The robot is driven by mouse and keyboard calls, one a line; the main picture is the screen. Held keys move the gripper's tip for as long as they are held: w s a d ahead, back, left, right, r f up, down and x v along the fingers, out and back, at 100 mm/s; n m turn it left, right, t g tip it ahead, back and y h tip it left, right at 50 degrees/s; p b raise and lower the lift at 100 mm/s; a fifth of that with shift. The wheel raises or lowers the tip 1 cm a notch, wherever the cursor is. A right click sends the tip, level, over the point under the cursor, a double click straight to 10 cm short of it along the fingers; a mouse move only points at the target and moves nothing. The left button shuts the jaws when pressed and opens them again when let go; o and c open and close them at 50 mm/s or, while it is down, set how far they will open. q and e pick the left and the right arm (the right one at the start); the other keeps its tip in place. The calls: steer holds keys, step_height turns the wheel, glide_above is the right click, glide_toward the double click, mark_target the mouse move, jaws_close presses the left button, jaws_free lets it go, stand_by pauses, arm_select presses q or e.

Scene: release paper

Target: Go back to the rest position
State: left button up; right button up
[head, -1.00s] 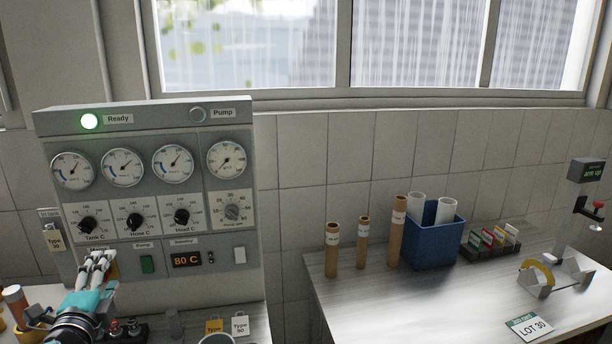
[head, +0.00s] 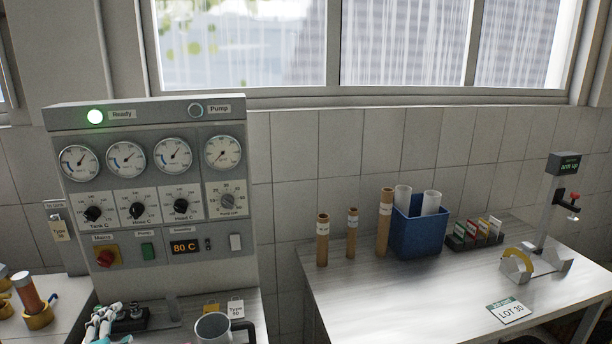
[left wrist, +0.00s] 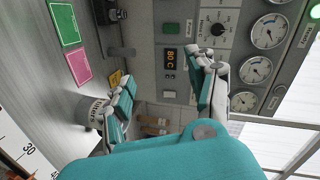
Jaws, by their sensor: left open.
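My left gripper (head: 108,325) shows at the bottom left edge of the head view, low in front of the control panel (head: 150,130). In the left wrist view its two teal and white fingers (left wrist: 172,78) are spread apart with nothing between them. The red mains switch (head: 107,256) on its yellow plate shows uncovered on the panel, with the gripper below it and apart. The green Ready lamp (head: 95,117) is lit and the display (head: 185,247) reads 80 C. My right gripper is in neither view.
A black block with knobs (head: 130,318) is close to the left gripper. An orange-brown cylinder in a brass ring (head: 37,312) stands at left. The right table holds tubes, a blue bin (head: 420,232) and a weighing stand.

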arm_select(q)
steer(key=s+d+f+n+g+h, duration=0.1)
steer(key=s+d+f+n+g, duration=0.3)
steer(key=s+f, duration=0.4)
steer(key=s+d+f+n+g+h, duration=0.25)
steer(key=s+d+f, duration=0.35)
steer(key=s, duration=0.5)
steer(key=s+d+f+n+g+h, duration=0.1)
steer(key=s+d+f+n+g, duration=0.4)
steer(key=s, duration=0.4)
step_height(320, 180, down, 29)
steer(key=s+d+m+b, duration=0.1)
steer(key=m+b, duration=0.1)
steer(key=b, duration=0.2)
steer(key=s+a+f+g+b, duration=0.2)
steer(key=s+f, duration=1.5)
steer(key=f, duration=0.2)
steer(key=shift+a+f, duration=0.4)
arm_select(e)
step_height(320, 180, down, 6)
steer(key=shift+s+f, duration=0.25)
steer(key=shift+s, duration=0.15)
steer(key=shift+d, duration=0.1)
arm_select(q)
steer(key=shift+w, duration=0.1)
steer(key=shift+c, duration=0.3)
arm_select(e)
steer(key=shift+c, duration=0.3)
